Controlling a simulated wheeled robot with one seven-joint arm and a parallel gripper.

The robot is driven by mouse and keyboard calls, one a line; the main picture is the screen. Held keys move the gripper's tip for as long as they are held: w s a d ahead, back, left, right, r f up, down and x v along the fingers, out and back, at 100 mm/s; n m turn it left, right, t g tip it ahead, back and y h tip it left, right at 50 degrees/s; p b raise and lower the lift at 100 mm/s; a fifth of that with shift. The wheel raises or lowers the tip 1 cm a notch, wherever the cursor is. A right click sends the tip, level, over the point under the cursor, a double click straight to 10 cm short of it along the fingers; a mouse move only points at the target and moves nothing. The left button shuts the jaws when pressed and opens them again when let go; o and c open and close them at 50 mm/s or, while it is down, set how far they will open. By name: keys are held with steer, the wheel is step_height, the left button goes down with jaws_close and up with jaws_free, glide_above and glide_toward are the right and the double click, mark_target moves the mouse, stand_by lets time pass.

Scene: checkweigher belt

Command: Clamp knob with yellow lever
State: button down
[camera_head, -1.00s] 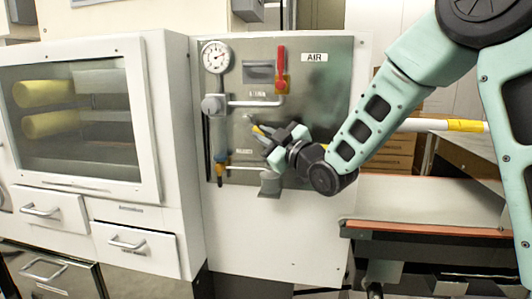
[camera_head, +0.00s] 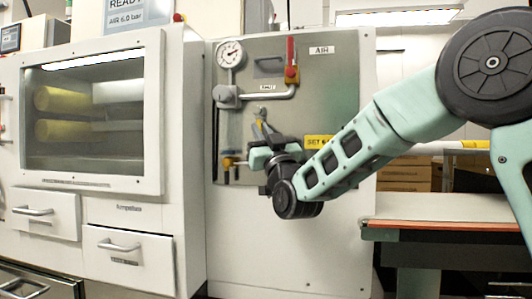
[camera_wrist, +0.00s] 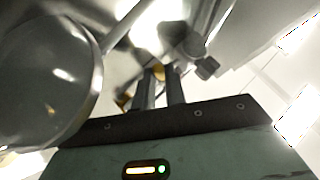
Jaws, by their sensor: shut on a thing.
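My gripper (camera_head: 262,133) is at the grey panel, below the pipe. Its two dark fingers also show in the wrist view (camera_wrist: 160,82), close together with a small yellow piece (camera_wrist: 158,72) between their tips. I take this to be the yellow lever of the clamp knob (camera_head: 259,122), which shows at the fingertips in the head view. The jaws are shut on it. The knob body is mostly hidden by the gripper, so the lever's angle cannot be told.
A round gauge (camera_head: 230,53), a red lever (camera_head: 291,60) and a grey regulator (camera_head: 226,96) sit above on the panel. Another yellow fitting (camera_head: 230,162) is lower left. A yellow sign (camera_head: 320,141) is partly behind my arm. A belt table (camera_head: 440,210) stands right.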

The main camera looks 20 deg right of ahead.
steer(key=shift+w+a+f+m+t+h+b, duration=0.15)
steer(key=shift+m+t+h+b, duration=0.15)
steer(key=shift+m+h+b, duration=0.35)
steer(key=shift+w+a+f+m+t+h+b, duration=0.15)
steer(key=shift+m+t+h+b, duration=0.15)
steer(key=shift+m+h+b, duration=0.3)
steer(key=shift+s+r, duration=0.1)
steer(key=shift+r, duration=0.05)
steer(key=c, duration=1.5)
jaws_free()
steer(key=shift+o, duration=0.2)
steer(key=v, duration=1.7)
steer(key=shift+s+a, duration=0.1)
